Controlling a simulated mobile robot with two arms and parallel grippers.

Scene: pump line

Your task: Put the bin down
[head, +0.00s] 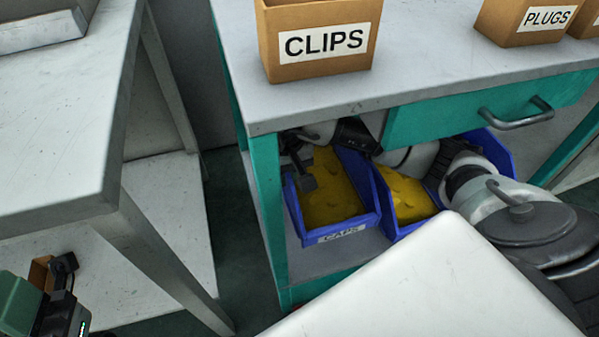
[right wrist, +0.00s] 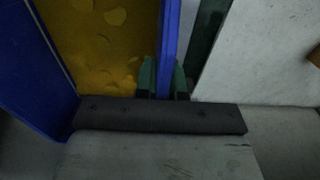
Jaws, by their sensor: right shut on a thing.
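A blue bin labelled CAPS (head: 343,232), filled with yellow caps (head: 326,190), is at the lower shelf (head: 325,262) of the teal-legged bench. My right gripper (head: 308,182) reaches in under the bench top and is shut on the bin's left side wall. In the right wrist view the green fingers (right wrist: 163,80) pinch the blue wall (right wrist: 170,35) from both sides, yellow caps beside it. My left gripper (head: 65,275) is partly in view at the lower left corner, its fingers unclear.
A second blue bin (head: 410,228) with yellow pieces stands close at the right. The teal drawer (head: 480,108) and bench top (head: 420,85) overhang the shelf. CLIPS (head: 325,42) and PLUGS (head: 545,17) boxes stand on top. A grey table (head: 60,130) is across a narrow gap.

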